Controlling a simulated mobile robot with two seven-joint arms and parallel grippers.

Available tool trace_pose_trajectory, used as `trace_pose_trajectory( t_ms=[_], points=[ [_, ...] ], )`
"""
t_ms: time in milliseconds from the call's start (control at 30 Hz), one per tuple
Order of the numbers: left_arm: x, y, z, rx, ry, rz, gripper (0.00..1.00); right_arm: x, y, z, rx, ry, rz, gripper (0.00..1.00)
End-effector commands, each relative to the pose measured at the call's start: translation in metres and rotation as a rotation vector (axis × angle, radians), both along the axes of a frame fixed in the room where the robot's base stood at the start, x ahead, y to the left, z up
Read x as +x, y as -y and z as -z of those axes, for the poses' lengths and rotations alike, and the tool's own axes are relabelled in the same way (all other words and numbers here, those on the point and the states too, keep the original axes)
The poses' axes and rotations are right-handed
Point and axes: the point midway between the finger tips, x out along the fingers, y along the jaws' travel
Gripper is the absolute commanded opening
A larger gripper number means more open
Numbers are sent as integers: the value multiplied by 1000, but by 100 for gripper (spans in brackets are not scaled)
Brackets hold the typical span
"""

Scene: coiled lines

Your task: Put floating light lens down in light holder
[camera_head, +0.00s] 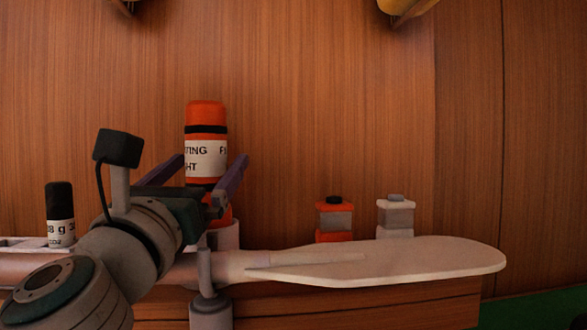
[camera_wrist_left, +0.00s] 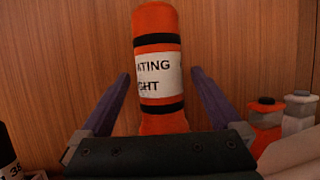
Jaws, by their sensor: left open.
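The floating light (camera_head: 206,150) is an orange cylinder with black bands and a white label. It stands upright with a plain orange end on top, and no lens shows. Its lower end appears to be in the white light holder (camera_head: 229,236), a round cup on the shelf, mostly hidden behind my arm. My left gripper (camera_head: 211,160) is open, with one purple finger on each side of the light. In the left wrist view the light (camera_wrist_left: 160,75) stands between the spread fingers, with a gap on both sides. My right gripper is not in view.
A white paddle-shaped board (camera_head: 420,262) lies along the shelf front. A red bottle (camera_head: 334,220) and a white-grey bottle (camera_head: 396,218) stand behind it. A black-capped cylinder (camera_head: 60,215) stands at the left. The wooden wall (camera_head: 330,100) rises close behind.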

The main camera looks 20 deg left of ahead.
Motion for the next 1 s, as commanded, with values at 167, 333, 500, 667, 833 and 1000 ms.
trace_pose_trajectory(
  t_ms=[167, 333, 500, 667, 833, 1000],
  points=[
    [-35, 11, 1, -3, -2, 2, 99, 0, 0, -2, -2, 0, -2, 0],
    [-72, 22, 3, -3, -2, 3, 99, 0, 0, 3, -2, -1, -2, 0],
    [-100, 30, 3, -1, -2, 1, 99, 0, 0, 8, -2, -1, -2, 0],
    [-112, 34, 1, -1, 0, 0, 99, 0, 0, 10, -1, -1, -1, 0],
    [-115, 34, -1, -1, 1, 0, 99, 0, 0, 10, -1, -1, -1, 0],
    [-115, 34, -1, -1, 1, 0, 99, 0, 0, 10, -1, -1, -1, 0]
  ],
)
